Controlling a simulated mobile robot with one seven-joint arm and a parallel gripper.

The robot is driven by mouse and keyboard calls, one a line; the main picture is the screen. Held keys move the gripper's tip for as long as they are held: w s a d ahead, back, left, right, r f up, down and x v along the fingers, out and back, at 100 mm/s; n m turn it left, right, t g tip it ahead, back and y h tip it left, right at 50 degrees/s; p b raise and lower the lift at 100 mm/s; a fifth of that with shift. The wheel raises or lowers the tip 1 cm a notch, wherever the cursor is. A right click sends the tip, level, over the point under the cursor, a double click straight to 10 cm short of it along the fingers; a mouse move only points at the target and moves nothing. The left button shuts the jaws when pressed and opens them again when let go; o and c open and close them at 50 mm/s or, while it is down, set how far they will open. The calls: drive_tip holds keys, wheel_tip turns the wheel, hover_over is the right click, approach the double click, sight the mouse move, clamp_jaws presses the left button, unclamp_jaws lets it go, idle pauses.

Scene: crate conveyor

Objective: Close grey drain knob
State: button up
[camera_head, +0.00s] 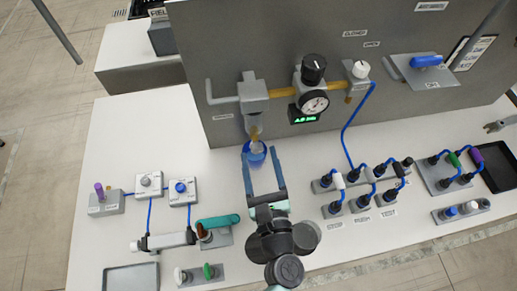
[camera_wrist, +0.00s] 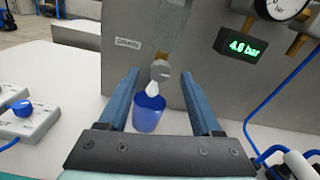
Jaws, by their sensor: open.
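The grey drain knob (camera_wrist: 160,70) is a small round piece at the bottom of the filter unit (camera_head: 253,93) on the grey panel. In the wrist view it sits between my fingertips, apart from both as far as I can see. Below it hangs a pale, drop-shaped piece (camera_wrist: 152,89), pointing into a blue cup (camera_wrist: 149,115). The cup stands on the white table under the filter. My gripper (camera_head: 260,156) is open and empty, its blue fingers pointing at the panel around the cup and knob area. The knob is small and hard to make out in the head view.
A pressure gauge (camera_head: 314,102) with a black knob (camera_head: 313,68) and a green display reading 4.6 bar (camera_wrist: 238,46) is right of the filter. A blue hose (camera_head: 346,135) runs down to connectors on the right. Small switch boxes (camera_head: 149,184) stand left.

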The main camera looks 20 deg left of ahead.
drive_tip(key=shift+x, duration=0.95)
clamp_jaws()
